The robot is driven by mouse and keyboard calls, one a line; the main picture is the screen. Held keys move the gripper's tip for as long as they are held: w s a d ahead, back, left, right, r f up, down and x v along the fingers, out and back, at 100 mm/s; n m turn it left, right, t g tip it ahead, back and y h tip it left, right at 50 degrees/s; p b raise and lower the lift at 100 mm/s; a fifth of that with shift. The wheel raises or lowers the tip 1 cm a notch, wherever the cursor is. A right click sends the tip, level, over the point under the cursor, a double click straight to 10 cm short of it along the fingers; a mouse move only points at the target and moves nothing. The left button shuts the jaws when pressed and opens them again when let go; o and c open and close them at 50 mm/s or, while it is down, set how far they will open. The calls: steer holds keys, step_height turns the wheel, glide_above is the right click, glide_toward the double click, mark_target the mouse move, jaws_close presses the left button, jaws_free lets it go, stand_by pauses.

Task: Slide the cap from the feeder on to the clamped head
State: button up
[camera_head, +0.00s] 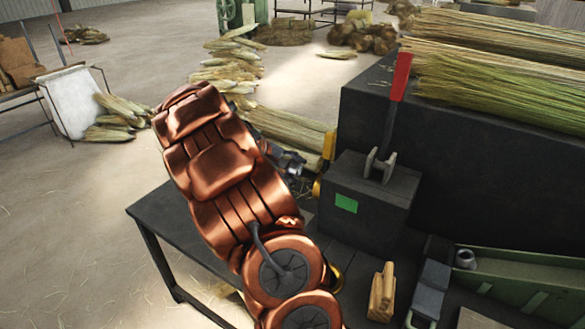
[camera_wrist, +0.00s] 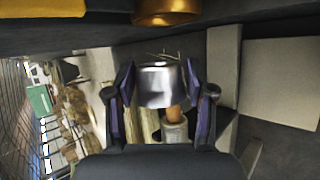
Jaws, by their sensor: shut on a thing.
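In the wrist view my gripper (camera_wrist: 158,68) is shut on a shiny silver cap (camera_wrist: 158,88), one finger on each side of it. Thin straw ends show just above the cap's far rim; I cannot tell whether they are inside it or behind it. An orange-brown rod and a pale cylinder (camera_wrist: 175,133) show below the cap. A gold ring (camera_wrist: 167,12) is at the top edge, apart from the cap. In the head view my gripper (camera_head: 290,165) is mostly hidden behind my copper arm, and the held cap is not visible. The green feeder (camera_head: 535,275) stands at lower right with a small grey ring-shaped part (camera_head: 465,258) in it.
A dark box with a green patch (camera_head: 365,205) and a red-handled lever (camera_head: 400,75) stands on the dark bench right of my arm. A wooden block (camera_head: 382,292) lies near the feeder. Straw (camera_head: 500,85) is piled at upper right. Open floor lies left.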

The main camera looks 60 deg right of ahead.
mark_target(298, 174)
steer(key=shift+d+f+b, duration=0.2)
steer(key=shift+d+f, duration=0.4)
steer(key=shift+f, duration=0.25)
steer(key=shift+d+f+b, duration=0.15)
steer(key=shift+d+f, duration=0.45)
steer(key=shift+f, duration=0.25)
steer(key=shift+w+d+f, duration=0.15)
steer(key=shift+d+f, duration=0.05)
steer(key=shift+f, duration=0.3)
steer(key=shift+w+d+f, duration=0.1)
steer(key=shift+d+f, duration=0.1)
steer(key=shift+f, duration=0.25)
steer(key=shift+w+a, duration=0.1)
steer(key=shift+w, duration=3.8)
steer(key=shift+r, duration=0.1)
steer(key=o, duration=1)
steer(key=v, duration=1.2)
steer(key=shift+a, duration=0.1)
